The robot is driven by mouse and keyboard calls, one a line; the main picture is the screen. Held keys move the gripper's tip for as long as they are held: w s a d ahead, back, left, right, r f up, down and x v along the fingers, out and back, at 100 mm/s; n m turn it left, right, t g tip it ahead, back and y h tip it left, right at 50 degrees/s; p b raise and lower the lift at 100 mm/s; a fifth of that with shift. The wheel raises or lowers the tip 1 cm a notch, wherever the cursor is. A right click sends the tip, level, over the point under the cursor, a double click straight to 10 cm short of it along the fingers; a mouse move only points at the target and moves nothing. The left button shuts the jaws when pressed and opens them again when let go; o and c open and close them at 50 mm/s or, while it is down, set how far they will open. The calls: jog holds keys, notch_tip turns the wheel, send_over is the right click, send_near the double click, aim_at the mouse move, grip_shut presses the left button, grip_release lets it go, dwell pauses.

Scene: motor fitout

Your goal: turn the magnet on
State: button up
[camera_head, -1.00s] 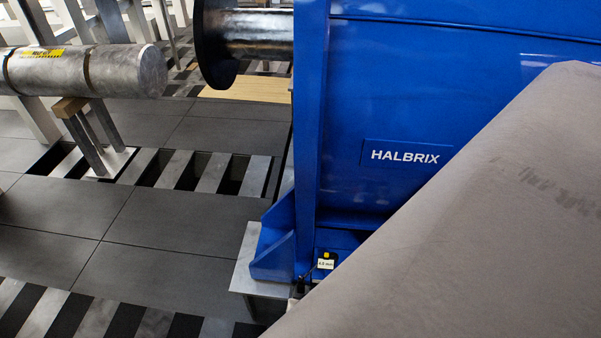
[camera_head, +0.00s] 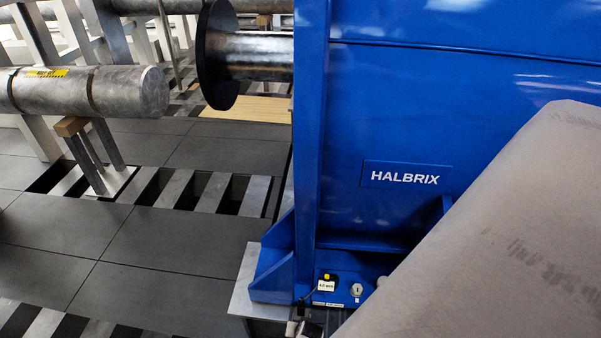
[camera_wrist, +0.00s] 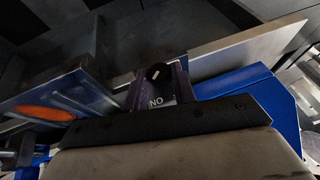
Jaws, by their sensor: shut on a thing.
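In the wrist view a small dark block, which looks like the magnet's base (camera_wrist: 182,88), stands upright. On its face are a round black knob (camera_wrist: 158,73) with a white mark and letters that read "NO" from this side. My gripper (camera_wrist: 165,120) shows as a black bar on a beige body across the lower picture, close in front of the block. It is shut on the block; the bar hides the block's lower part and the contact. The knob stands clear of the bar. In the head view my arm covers the right side and I cannot make out the fingertips.
The big blue HALBRIX motor (camera_head: 400,120) fills the middle. At its foot sit a small yellow-topped device with a white label (camera_head: 326,285) and a pale round fitting (camera_head: 356,290). A steel shaft (camera_head: 90,92) rests on a stand at left. The floor (camera_head: 150,235) there is open.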

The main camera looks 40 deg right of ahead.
jog(key=shift+w, duration=0.1)
jog(key=g+h+b, duration=0.2)
jog(key=n+g+h+b, duration=0.1)
jog(key=g+b, duration=0.1)
jog(key=w+a+g+h+b, duration=0.1)
jog(key=g+h+b, duration=0.1)
jog(key=shift+f+n+h, duration=0.3)
jog(key=shift+n, duration=0.1)
jog(key=shift+r+g, duration=0.15)
jog(key=shift+g, duration=0.15)
dwell(0.4)
jog(key=o, duration=1)
